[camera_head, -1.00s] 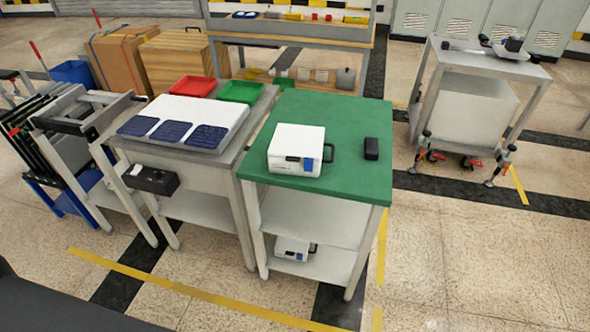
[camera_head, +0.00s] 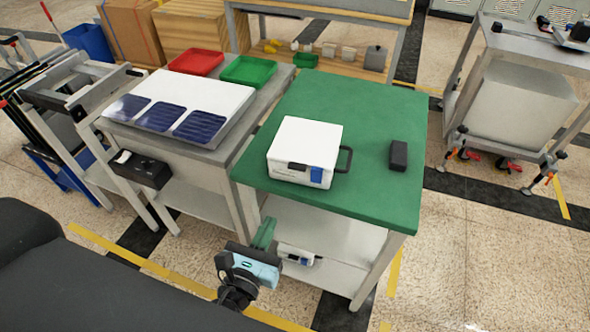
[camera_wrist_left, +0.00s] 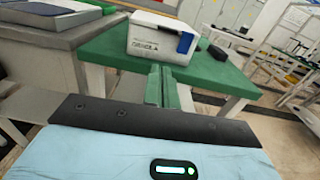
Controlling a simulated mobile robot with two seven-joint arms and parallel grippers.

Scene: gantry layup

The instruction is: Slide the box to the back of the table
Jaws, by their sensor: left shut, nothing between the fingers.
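The white box (camera_head: 305,151) with a blue latch and a dark side handle sits on the green table top (camera_head: 370,115), close to its front edge. It also shows in the left wrist view (camera_wrist_left: 158,38), straight ahead past the fingers. My left gripper (camera_head: 265,232) is in front of the table's front edge, below the top and apart from the box. Its green fingers are shut together with nothing between them; they also show in the left wrist view (camera_wrist_left: 161,86). My right gripper is in neither view.
A small black object (camera_head: 398,155) lies on the table right of the box. The green top behind the box is clear. A second white device (camera_head: 297,254) sits on the lower shelf. A bench with a red tray (camera_head: 196,62) and a green tray (camera_head: 246,70) stands at left.

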